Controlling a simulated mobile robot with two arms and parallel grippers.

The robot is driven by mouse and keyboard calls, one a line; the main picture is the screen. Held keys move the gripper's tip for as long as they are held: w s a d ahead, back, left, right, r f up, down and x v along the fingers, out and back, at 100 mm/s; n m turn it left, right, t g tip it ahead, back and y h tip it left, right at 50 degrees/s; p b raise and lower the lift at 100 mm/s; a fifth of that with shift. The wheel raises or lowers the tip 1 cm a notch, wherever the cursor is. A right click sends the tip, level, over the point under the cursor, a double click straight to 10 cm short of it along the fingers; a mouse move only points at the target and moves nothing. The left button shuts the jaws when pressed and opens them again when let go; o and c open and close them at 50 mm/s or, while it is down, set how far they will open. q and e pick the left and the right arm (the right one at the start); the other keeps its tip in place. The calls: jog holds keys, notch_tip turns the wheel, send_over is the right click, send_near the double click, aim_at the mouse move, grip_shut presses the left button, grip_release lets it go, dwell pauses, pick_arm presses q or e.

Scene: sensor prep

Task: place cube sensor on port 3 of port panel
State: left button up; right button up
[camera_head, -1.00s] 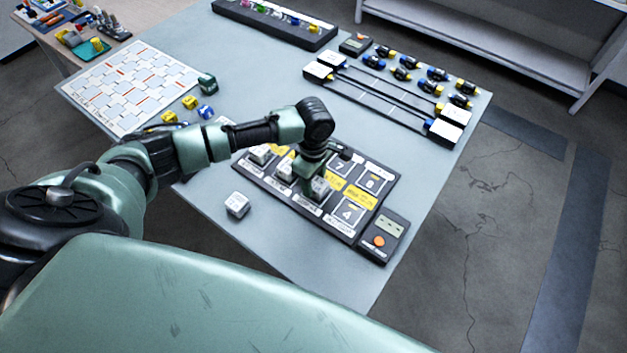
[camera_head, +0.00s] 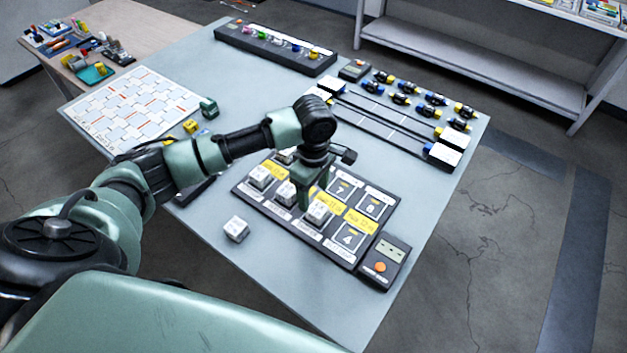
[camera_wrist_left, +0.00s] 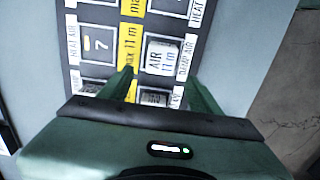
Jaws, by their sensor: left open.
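The port panel (camera_head: 372,226) is a dark board with numbered ports and yellow strips on the table. A white cube sensor (camera_head: 318,211) sits on port 3, across the yellow strip from bare port 7; its top reads "AIR 11 m" in the left wrist view (camera_wrist_left: 163,56). Port 4 (camera_head: 349,238) beside it is bare. My left gripper (camera_head: 305,196) is over the panel, open and empty, apart from this cube. In the wrist view its fingers (camera_wrist_left: 162,85) point towards the cube. Another cube (camera_wrist_left: 153,98) is partly hidden by the gripper.
More white cubes (camera_head: 260,176) (camera_head: 286,193) occupy neighbouring ports. One loose white cube (camera_head: 236,228) lies on the table left of the panel. A handheld meter (camera_head: 385,261) is at the panel's near right end. Cable rails (camera_head: 385,125) and a dark rack (camera_head: 270,45) lie farther back.

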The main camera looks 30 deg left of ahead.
aim_at(314, 206)
pick_arm(q)
jog(key=shift+r, duration=2.75)
